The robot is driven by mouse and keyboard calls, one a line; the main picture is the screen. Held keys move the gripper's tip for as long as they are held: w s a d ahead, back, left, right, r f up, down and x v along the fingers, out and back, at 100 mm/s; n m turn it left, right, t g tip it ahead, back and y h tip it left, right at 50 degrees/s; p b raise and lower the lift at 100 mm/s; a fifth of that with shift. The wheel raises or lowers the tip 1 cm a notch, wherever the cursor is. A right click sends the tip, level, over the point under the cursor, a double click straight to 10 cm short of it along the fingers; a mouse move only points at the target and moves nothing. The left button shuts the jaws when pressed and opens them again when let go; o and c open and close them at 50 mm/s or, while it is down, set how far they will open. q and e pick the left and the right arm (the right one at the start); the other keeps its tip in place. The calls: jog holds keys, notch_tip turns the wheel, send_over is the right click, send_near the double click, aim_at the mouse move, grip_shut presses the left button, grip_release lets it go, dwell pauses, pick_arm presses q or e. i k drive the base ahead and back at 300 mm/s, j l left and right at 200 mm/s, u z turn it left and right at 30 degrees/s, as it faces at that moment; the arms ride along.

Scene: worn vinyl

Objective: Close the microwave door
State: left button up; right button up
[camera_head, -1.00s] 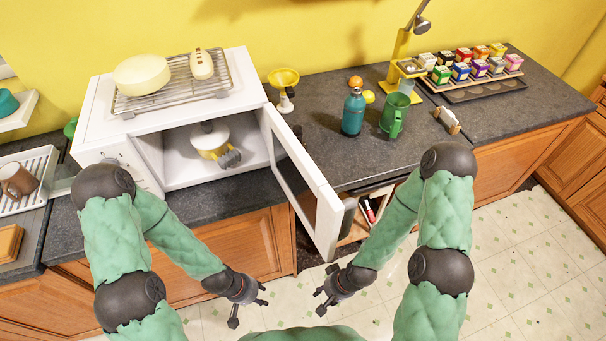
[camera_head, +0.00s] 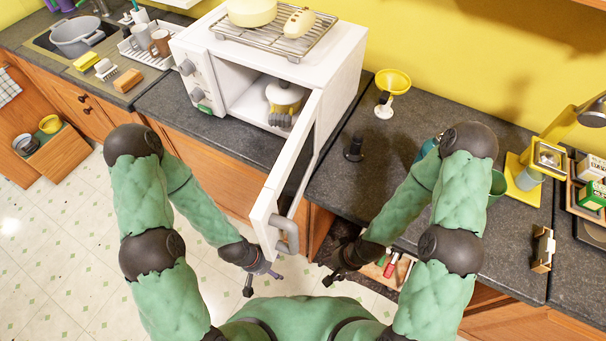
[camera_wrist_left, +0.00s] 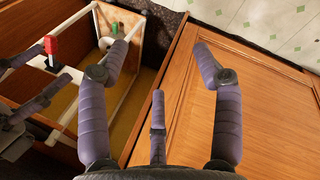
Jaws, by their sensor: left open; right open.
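The white microwave (camera_head: 344,58) stands on the dark counter with its door (camera_head: 290,158) swung wide open toward me. The grey door handle (camera_head: 287,236) is at the door's near end. My right gripper (camera_head: 331,272) is open and empty, right of the door. In the left wrist view, the left gripper's fingers (camera_wrist_left: 165,70) are spread with a wooden cabinet front behind them.
A rack (camera_head: 275,36) with a pale round item and a small device lies on the microwave. A yellow funnel-like item (camera_head: 392,82) and a dark small object (camera_head: 353,149) stand right of it. An open drawer (camera_head: 390,272) is below my right arm.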

aim_at(271, 220)
jog(key=k+l+z, duration=0.1)
jog(key=k+l, duration=0.4)
jog(key=l, duration=0.2)
jog(key=k+l+z, duration=0.3)
jog(key=l, duration=0.15)
jog(key=i, duration=0.05)
